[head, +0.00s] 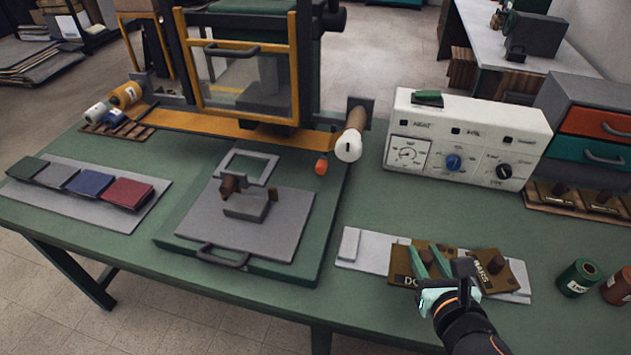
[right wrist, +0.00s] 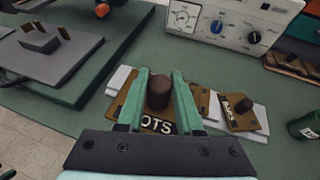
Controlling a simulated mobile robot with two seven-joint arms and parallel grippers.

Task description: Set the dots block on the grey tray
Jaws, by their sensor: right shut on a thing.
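The dots block (head: 400,268) is a brown plate with a dark knob and partly hidden "DOTS" lettering. It is at the pale strip on the table's front right; I cannot tell whether it touches the strip. My right gripper (head: 426,256) is shut on its knob, with a green finger on each side. In the right wrist view the knob (right wrist: 159,92) stands between the fingers, with "OTS" below it. The grey tray (head: 200,222) is a flat plate with a front handle on a green base, left of my gripper. A grey holder (head: 246,207) sits on it.
A white control box (head: 465,138) and a roller (head: 349,148) stand behind. Cans (head: 578,279) stand at right. Coloured swatches (head: 128,193) lie at left. Green tabletop between tray and blocks is clear.

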